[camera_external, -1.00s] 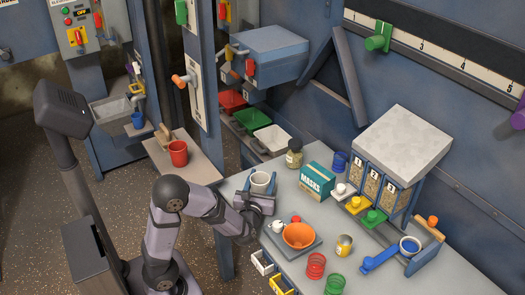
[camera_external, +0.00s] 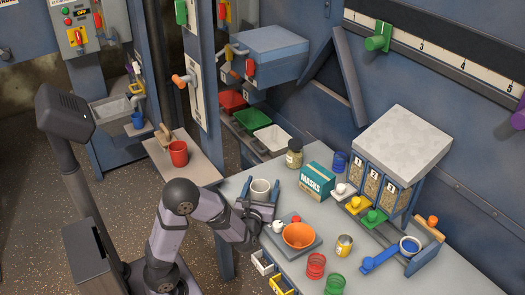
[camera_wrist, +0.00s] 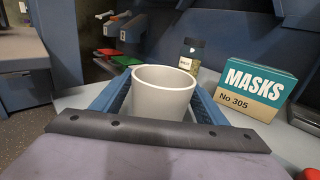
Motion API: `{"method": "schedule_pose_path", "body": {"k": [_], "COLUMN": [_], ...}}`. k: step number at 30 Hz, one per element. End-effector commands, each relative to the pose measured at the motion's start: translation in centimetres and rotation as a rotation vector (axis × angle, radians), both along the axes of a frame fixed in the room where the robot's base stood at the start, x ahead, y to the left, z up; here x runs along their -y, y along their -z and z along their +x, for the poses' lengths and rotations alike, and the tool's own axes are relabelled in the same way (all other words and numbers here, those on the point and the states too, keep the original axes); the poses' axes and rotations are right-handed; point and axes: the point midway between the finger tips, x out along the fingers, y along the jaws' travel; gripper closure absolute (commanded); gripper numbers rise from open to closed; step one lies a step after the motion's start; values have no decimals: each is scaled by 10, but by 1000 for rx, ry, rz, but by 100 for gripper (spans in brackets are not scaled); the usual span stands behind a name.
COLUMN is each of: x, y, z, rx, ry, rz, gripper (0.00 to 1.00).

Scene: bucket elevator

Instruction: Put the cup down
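The white cup (camera_external: 260,188) stands upright on the grey table (camera_external: 225,190), near its left end. My gripper (camera_external: 260,190) is low at the table, with one blue finger on each side of the cup. The fingers look spread, with narrow gaps beside the cup in the external view. In the wrist view the cup (camera_wrist: 163,95) sits between the two fingers (camera_wrist: 160,98). Its lower part is hidden behind the dark gripper bar, so its contact with the table is not directly visible there.
A teal MASKS box (camera_external: 317,181) and a lidded jar (camera_external: 294,153) stand behind and right of the cup. An orange bowl (camera_external: 299,235) on a tray is to the right of my gripper. A red cup (camera_external: 179,153) is on the separate left shelf.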

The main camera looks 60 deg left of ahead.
Motion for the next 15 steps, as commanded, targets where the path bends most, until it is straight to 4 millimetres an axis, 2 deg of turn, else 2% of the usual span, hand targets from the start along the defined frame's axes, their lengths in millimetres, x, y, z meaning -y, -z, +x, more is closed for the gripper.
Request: {"method": "schedule_pose_path", "body": {"k": [7, 15], "x": [0, 25], "y": [-5, -2], "z": [0, -23], "rx": [0, 2], "ry": [0, 4], "rz": [0, 1], "gripper": [33, 33]}}
